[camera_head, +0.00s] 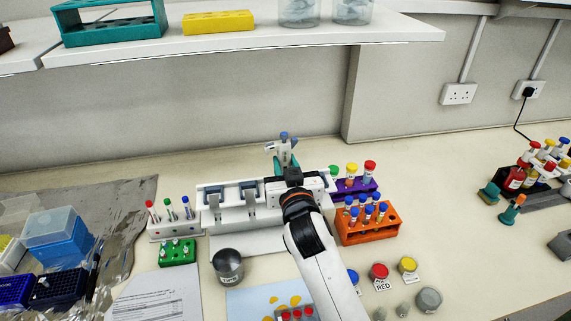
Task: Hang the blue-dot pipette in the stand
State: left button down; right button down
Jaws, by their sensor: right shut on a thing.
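The pipette with a blue top (284,147) stands roughly upright at the centre of the head view, behind the white stand. My right gripper (283,163) has teal fingertips and is shut on the pipette's upper part. The pipette's lower part is hidden behind my gripper and arm. The white stand (213,217) is on the bench, just left of and in front of the gripper. Two grey-blue holders show on its left part. My forearm covers much of its right part. My left gripper is not in view.
A rack of red, green and blue-capped items (174,229) stands left of the stand. An orange tube rack (369,233) and a purple rack (358,186) stand close to my arm's right. A dark metal cup (227,266) is in front. A shelf (250,43) overhangs the back.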

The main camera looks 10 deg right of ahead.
jog(key=shift+f, duration=0.35)
jog(key=shift+f+b, duration=0.5)
jog(key=shift+f, duration=0.05)
dwell(0.3)
jog(key=c, duration=1)
grip_release()
jog(key=shift+c, duration=0.2)
jog(key=s+b, duration=0.3)
jog(key=s, duration=0.9)
